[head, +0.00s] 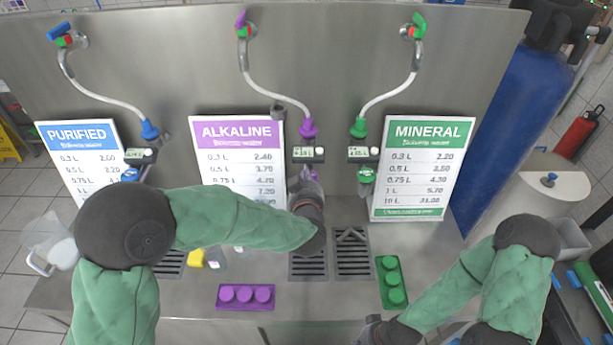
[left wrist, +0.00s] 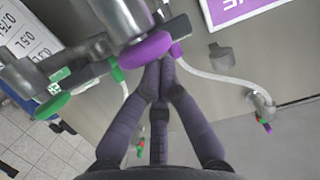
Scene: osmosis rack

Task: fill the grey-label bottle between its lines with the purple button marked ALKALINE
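My left gripper (head: 309,190) is at the middle ALKALINE tap. In the left wrist view its dark fingers (left wrist: 160,68) converge with their tips together, right beside a purple disc-shaped button (left wrist: 146,49) under a metal body. I cannot tell whether they touch it. In the head view the purple part (head: 311,174) is mostly hidden behind the gripper. A small clear container with a greyish patch (head: 214,258) stands partly behind my left forearm; I cannot tell whether it is the grey-label bottle. No bottle is clear under the middle tap. My right gripper (head: 372,330) is low at the bottom edge, its fingers unclear.
Drain grates (head: 353,255) lie in the counter. A purple block (head: 246,296) and a green block (head: 392,284), each with round knobs, lie in front. A yellow item (head: 196,258) is left, a clear jug (head: 50,242) farther left. Price boards, including ALKALINE (head: 237,133), stand behind.

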